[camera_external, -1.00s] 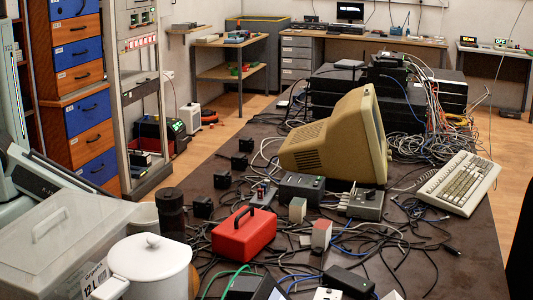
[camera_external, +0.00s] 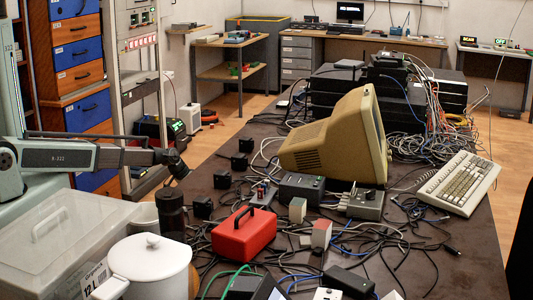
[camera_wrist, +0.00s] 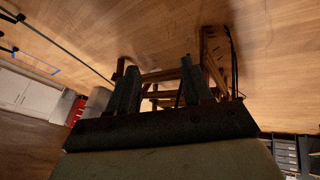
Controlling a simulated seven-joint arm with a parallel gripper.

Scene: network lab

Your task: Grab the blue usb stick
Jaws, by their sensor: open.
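I cannot make out a blue USB stick for certain in either view. In the external view, a small dark block with red and blue bits (camera_external: 262,193) stands on the table behind the red box, too small to identify. My gripper (camera_external: 179,168) is at the left, at the end of my grey arm, above the table's left edge and well left of that block. That view faces the wooden floor and furniture.
The dark table (camera_external: 215,165) is crowded with cables and black adapters. A red box with a handle (camera_external: 243,240), a beige monitor (camera_external: 325,145) and a keyboard (camera_external: 460,183) stand on it. A white lidded pot (camera_external: 150,270) and a clear-lidded bin (camera_external: 60,235) stand at front left.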

